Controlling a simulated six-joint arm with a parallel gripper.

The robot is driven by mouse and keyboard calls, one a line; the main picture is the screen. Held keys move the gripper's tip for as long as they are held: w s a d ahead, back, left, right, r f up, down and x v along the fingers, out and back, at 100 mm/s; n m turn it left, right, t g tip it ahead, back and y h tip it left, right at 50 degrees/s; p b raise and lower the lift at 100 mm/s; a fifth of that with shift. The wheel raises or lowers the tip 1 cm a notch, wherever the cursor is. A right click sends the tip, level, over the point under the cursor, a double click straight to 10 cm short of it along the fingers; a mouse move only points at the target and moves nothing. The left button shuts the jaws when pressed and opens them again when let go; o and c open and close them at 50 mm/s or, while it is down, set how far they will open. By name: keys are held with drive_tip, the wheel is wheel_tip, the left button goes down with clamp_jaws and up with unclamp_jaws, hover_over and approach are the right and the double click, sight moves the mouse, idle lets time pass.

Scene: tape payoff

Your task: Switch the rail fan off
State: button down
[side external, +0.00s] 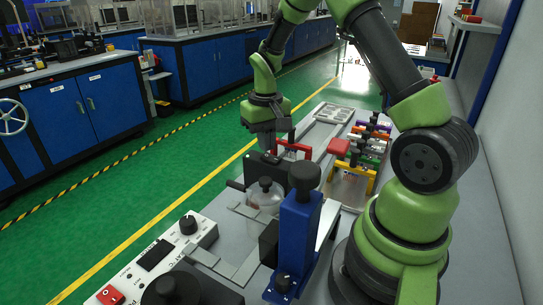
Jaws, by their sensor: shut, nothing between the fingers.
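My gripper (268,151) points down at the middle of the bench, its jaws shut and empty. Its tip is just above or touching a black box (262,172); I cannot tell which. A small light spot shows on top of this box beside the fingertips. I cannot clearly make out a rail fan or its switch; the gripper may be hiding part of it. A white control box (206,235) at the front left carries a red rocker switch (110,295), a dark display (154,254) and a black knob (188,224). My gripper is well away from that box.
A blue post (296,235) with a black knob stands in front of my gripper, beside a clear jar (264,197) with a dark lid. A red bar (296,148) is close right of the gripper. Several coloured clamps (366,155) stand further right. Grey trays (333,113) lie behind.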

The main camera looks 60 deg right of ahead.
drive_tip(key=shift+f, duration=0.85)
idle(0.3)
drive_tip(key=shift+r, duration=3.55)
drive_tip(key=s+a+r+t, duration=0.3)
drive_tip(key=s+a+r, duration=0.1)
drive_tip(key=a+r, duration=0.5)
drive_tip(key=s+a+r+n+t+y, duration=0.1)
drive_tip(key=s+a+r+t, duration=0.1)
drive_tip(key=s, duration=0.4)
drive_tip(key=s+a+r+n+t+y, duration=0.1)
drive_tip(key=s+a+r+t, duration=0.1)
drive_tip(key=s+a, duration=0.2)
drive_tip(key=shift+s+r, duration=0.2)
drive_tip(key=shift+s, duration=0.65)
